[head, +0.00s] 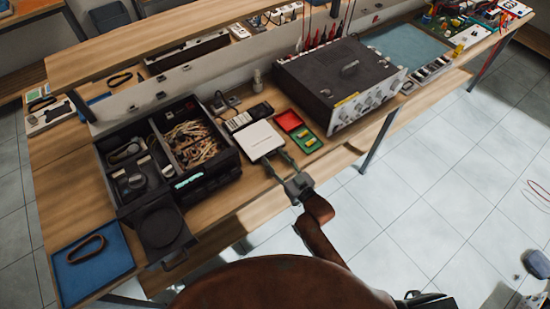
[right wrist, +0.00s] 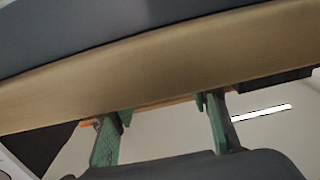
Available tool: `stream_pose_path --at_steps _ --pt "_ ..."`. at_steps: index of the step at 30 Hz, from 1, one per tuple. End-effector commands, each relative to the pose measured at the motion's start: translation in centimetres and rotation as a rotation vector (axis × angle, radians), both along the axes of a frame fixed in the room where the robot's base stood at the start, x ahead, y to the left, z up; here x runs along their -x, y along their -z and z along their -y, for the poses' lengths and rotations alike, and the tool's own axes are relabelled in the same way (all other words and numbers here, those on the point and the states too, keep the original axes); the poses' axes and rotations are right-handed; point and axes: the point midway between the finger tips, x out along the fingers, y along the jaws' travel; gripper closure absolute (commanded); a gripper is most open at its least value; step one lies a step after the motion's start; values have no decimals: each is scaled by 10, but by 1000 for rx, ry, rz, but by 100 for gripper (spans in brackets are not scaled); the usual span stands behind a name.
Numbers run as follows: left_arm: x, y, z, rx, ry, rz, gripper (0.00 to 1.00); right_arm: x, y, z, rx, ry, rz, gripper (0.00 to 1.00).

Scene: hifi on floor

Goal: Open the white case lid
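The white case (head: 258,139) is a flat, square white box lying near the front edge of the wooden bench in the head view. Its top looks flat and closed. My right gripper (head: 279,163) is at the case's front side, with its two fingers apart and pointing towards it. Whether a fingertip touches the case cannot be told. In the right wrist view the green fingers of my right gripper (right wrist: 165,125) are spread with nothing between them, and the white case is not clearly seen. My left gripper is not in view.
A black open box with wires (head: 193,143) stands left of the case. Red and green trays (head: 303,131) lie right of it, before a large grey instrument (head: 340,80). A wooden bench edge (right wrist: 160,62) crosses the right wrist view.

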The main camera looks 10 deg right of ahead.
Motion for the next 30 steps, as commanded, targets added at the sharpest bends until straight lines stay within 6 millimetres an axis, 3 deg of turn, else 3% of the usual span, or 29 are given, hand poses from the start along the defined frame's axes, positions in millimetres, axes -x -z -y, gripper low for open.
stream_pose_path --at_steps 17,30 --pt "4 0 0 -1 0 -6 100 0 0 0 0 0 0 99" --pt "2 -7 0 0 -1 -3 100 0 -5 -3 6 -4 -9 100"
